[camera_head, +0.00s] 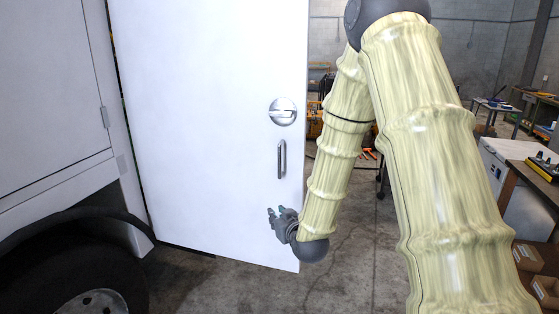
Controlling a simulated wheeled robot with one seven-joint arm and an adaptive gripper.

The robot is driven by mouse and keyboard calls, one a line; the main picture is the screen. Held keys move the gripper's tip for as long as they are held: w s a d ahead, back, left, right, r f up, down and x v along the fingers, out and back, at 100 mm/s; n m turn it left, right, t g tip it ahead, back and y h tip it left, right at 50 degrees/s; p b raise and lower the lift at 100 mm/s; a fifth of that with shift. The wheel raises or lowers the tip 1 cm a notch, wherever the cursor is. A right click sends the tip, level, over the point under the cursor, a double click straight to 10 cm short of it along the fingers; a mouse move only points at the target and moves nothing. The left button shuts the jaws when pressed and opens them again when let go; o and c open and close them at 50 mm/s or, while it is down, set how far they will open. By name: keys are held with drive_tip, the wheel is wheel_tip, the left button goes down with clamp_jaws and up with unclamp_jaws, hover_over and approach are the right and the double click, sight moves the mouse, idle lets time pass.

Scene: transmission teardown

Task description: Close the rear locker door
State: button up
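The rear locker door (205,120) is a large white panel that stands swung out from the side of a white vehicle (50,90). It has a round silver latch (282,111) and a vertical bar handle (282,159) near its right edge. My gripper (271,216) is in front of the door's lower right part, below the handle, with its fingers pointing left. The fingers look spread apart with nothing between them. I cannot tell whether the gripper touches the door. The locker's inside is hidden behind the door.
A black wheel (75,275) and fender are at the lower left. A workbench (530,170) with tools, a white cabinet (500,170) and cardboard boxes (530,256) stand at the right. Orange equipment (314,125) is behind my arm. The concrete floor (345,280) right of the door is clear.

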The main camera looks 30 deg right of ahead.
sight(280, 160)
drive_tip(key=w+d+r+m+t+h, duration=0.1)
drive_tip(key=d+r+t, duration=0.15)
drive_tip(key=r, duration=0.45)
drive_tip(key=w+d+r+t+h, duration=0.1)
drive_tip(key=d+r, duration=0.2)
drive_tip(key=r, duration=0.3)
drive_tip(key=shift+g, duration=0.25)
drive_tip(key=p+x, duration=0.4)
drive_tip(key=x, duration=0.6)
drive_tip(key=shift+w+f, duration=0.1)
drive_tip(key=shift+w, duration=0.1)
clamp_jaws()
